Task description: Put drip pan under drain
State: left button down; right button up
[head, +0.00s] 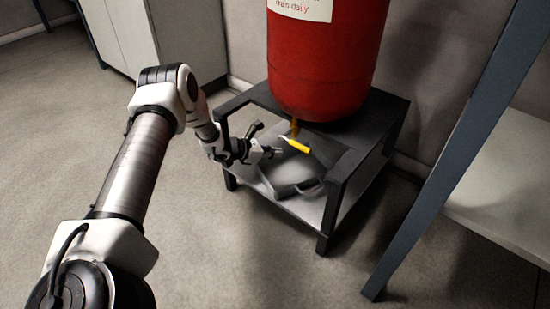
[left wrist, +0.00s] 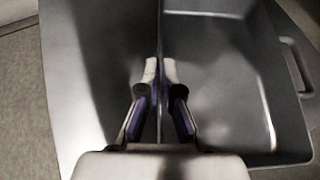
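The grey drip pan (head: 284,190) is on the stand's lower shelf, below the red tank (head: 325,60). The drain with its yellow handle (head: 298,146) hangs under the tank, above the pan's back part. My left gripper (head: 277,152) is at the pan's back left. In the left wrist view the pan (left wrist: 225,90) shows its inside and a side handle (left wrist: 298,66). There my left gripper (left wrist: 160,72) has one fingertip on each side of a thin upright pan wall, closed onto it. My right gripper is in neither view.
The dark stand (head: 336,200) has legs and top rails around the shelf, close to my left forearm. A blue-grey post (head: 455,160) and a pale shelf (head: 505,195) stand at right. A cabinet (head: 125,35) is at back left. The left floor is clear.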

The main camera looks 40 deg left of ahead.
pick_arm(q)
jog(key=c, duration=1.3)
grip_release()
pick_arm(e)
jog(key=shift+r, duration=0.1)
